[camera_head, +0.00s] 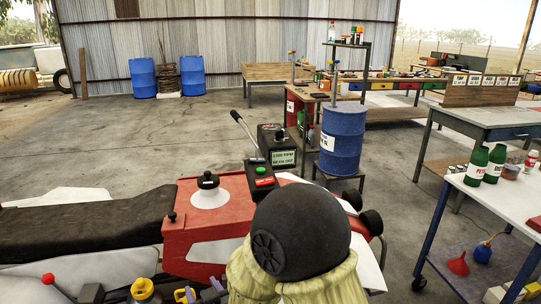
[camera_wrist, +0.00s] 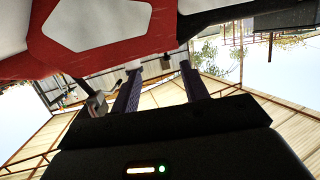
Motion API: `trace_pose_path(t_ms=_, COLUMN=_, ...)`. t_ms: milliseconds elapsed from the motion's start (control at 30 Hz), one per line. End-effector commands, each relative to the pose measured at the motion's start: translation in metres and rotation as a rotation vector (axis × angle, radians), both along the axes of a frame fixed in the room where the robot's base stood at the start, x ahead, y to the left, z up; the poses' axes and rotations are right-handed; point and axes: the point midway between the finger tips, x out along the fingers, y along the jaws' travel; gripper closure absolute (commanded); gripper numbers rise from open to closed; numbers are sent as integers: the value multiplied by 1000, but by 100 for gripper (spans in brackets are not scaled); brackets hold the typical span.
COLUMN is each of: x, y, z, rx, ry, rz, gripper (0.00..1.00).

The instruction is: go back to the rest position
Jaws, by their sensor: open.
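My gripper (camera_wrist: 158,72) shows in the wrist view, its two dark fingers spread apart with a clear gap. Nothing is held between them; shed boards and sky show through the gap. The wrist view is tilted, with a large red and white body close above the fingertips. I cannot tell whether they touch it. My gripper cannot be made out in the head view.
A white-topped table (camera_head: 520,202) with green bottles (camera_head: 476,165) stands close on the right. A blue drum (camera_head: 342,140) sits on a low stand ahead. Workbenches (camera_head: 490,117) stand beyond. Concrete floor (camera_head: 150,135) is clear at left and middle, towards blue barrels (camera_head: 143,78) at the back wall.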

Motion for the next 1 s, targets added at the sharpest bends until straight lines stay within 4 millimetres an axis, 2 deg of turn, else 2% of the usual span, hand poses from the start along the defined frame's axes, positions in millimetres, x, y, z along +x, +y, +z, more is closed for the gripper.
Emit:
trace_pose_path(t_ms=233, x=20, y=-70, z=-13, rx=-103, ry=217, rz=-88, gripper=55)
trace_pose_path(t_ms=433, x=16, y=-139, z=-23, rx=-184, ry=431, rz=-180, gripper=55)
trace_pose_path(t_ms=567, x=2, y=-186, z=-27, rx=-227, ry=576, rz=-248, gripper=55)
trace_pose_path(t_ms=700, x=-22, y=-232, z=-28, rx=-261, ry=730, rz=-324, gripper=55)
trace_pose_path(t_ms=800, x=-40, y=-256, z=-27, rx=-276, ry=822, rz=-367, gripper=55)
trace_pose_path(t_ms=1000, x=-73, y=-292, z=-24, rx=-293, ry=971, rz=-438, gripper=55)
